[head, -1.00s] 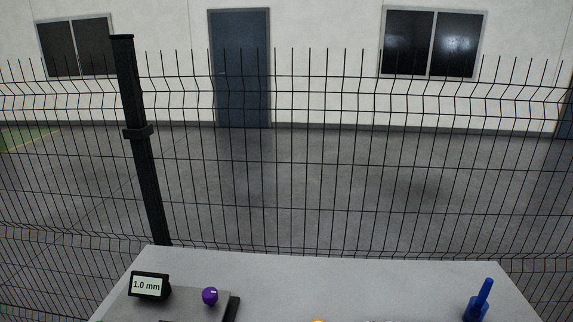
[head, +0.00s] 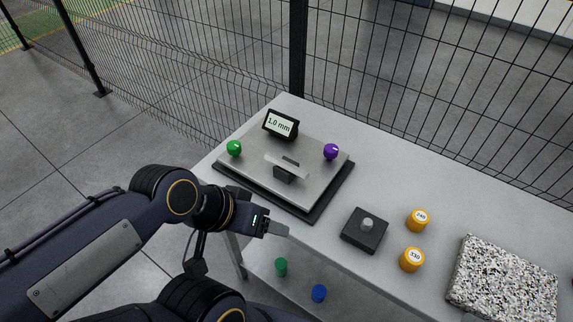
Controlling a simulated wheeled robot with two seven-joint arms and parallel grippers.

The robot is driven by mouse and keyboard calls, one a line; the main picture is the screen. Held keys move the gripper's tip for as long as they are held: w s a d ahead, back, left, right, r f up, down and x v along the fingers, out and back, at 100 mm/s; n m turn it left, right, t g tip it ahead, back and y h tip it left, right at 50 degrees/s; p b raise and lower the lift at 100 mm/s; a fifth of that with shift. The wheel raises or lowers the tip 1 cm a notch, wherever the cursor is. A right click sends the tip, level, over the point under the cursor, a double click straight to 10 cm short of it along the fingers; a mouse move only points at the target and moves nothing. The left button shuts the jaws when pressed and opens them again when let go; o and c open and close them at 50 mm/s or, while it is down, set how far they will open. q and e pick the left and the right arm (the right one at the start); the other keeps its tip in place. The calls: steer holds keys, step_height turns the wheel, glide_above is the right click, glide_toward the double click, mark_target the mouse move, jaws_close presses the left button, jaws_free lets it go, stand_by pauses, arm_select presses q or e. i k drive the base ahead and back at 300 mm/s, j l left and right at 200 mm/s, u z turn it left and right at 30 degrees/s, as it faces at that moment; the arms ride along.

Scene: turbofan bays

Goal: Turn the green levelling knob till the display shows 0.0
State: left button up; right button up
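The green knob (head: 234,148) sits at the left corner of a grey plate (head: 307,190) on a black base. The display (head: 280,125) at the plate's back edge reads 1.0 mm. A purple knob (head: 331,151) is at the plate's right side. A pale bar (head: 287,165) on a black block stands mid-plate. My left gripper (head: 278,230) is over the table's front edge, in front of the plate and apart from the green knob. Its grey fingers look empty, but their gap does not show. My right gripper is not in view.
A black block with a grey peg (head: 367,225), two orange weights (head: 416,220) (head: 411,260) and a speckled slab (head: 503,282) are to the right. A green piece (head: 281,267) and a blue piece (head: 319,293) lie near the front. A wire fence stands behind the table.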

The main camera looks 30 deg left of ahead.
mark_target(234, 147)
steer(key=u, duration=1.5)
